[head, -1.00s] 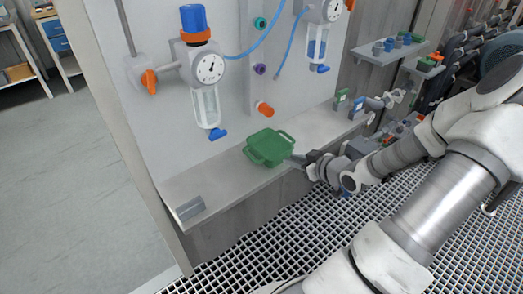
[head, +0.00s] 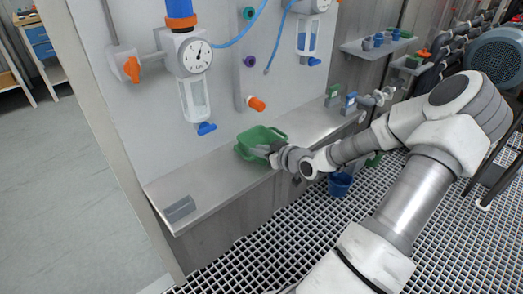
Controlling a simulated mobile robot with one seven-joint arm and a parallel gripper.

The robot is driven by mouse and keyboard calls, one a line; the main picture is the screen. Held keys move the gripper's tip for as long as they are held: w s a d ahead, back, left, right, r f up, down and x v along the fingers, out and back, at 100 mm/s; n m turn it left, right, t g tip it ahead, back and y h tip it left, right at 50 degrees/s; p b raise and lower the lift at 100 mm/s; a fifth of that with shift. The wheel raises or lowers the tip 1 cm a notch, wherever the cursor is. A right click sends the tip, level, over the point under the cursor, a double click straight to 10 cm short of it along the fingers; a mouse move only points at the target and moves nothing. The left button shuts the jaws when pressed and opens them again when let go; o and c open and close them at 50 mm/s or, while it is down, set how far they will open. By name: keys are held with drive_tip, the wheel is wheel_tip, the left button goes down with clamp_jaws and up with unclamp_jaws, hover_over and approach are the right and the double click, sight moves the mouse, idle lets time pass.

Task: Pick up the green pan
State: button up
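The green pan (head: 259,139) sits on the grey shelf below the wall panel in the head view. It has a raised rim and a handle at each end. My gripper (head: 262,151) reaches in from the right and is at the pan's near right side, overlapping it in the picture. The fingers are small and partly lost against the pan and the wrist. I cannot tell whether they touch the pan or how wide they are apart.
A grey block (head: 180,209) lies at the shelf's left end. A green and a blue box (head: 350,102) stand farther right on the shelf (head: 215,180). An orange knob (head: 256,103) and a gauge unit (head: 193,55) stick out above. A blue bucket (head: 340,184) stands below.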

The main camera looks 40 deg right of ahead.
sight(249, 147)
drive_tip(key=b+x, duration=0.2)
drive_tip(key=x, duration=0.3)
drive_tip(key=shift+w+a, duration=0.1)
drive_tip(key=shift+w, duration=0.05)
clamp_jaws()
drive_tip(key=shift+r, duration=0.1)
idle(1.2)
